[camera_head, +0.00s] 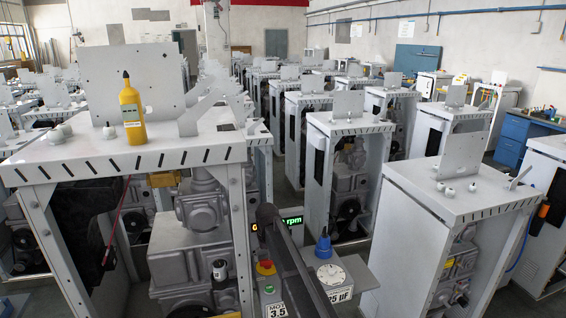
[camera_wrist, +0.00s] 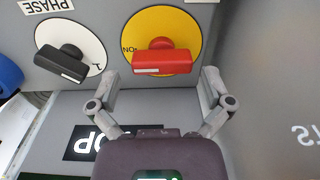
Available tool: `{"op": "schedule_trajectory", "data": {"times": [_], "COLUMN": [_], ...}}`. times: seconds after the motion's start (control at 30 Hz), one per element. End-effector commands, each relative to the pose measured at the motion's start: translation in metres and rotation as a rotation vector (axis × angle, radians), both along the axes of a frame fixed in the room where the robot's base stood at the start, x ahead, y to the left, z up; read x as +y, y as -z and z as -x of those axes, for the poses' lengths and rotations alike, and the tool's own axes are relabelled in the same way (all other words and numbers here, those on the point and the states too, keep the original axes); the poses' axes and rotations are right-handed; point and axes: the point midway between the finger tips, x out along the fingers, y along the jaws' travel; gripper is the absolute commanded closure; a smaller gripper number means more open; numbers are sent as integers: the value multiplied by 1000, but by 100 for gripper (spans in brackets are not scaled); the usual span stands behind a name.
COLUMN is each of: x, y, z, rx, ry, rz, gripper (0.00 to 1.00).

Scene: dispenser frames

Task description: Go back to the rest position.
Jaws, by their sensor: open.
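My gripper (camera_wrist: 161,76) is open and empty in the wrist view. Its two fingers stand on either side of a red switch handle (camera_wrist: 161,62) on a round yellow plate (camera_wrist: 160,22). There is a gap between each finger and the handle; whether the tips touch the panel cannot be told. The handle lies about level across the picture. In the head view, a dark link of my arm (camera_head: 290,255) reaches in front of the panel at the bottom middle, and my gripper cannot be made out there.
A black knob (camera_wrist: 68,62) on a white dial is left of the red handle. A grey wall (camera_wrist: 285,80) stands close on the right. In the head view, a yellow bottle (camera_head: 131,112) stands on the left frame. Metal frames (camera_head: 345,122) crowd the room, with narrow aisles between.

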Motion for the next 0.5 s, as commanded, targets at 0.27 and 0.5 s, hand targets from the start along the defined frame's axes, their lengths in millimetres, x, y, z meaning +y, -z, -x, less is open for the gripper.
{"op": "schedule_trajectory", "data": {"times": [0.27, 0.5], "x": [-63, -140], "y": [3, 8], "z": [52, 128], "rx": [6, 16], "ry": [61, 151], "rz": [3, 6], "gripper": [0, 0]}}
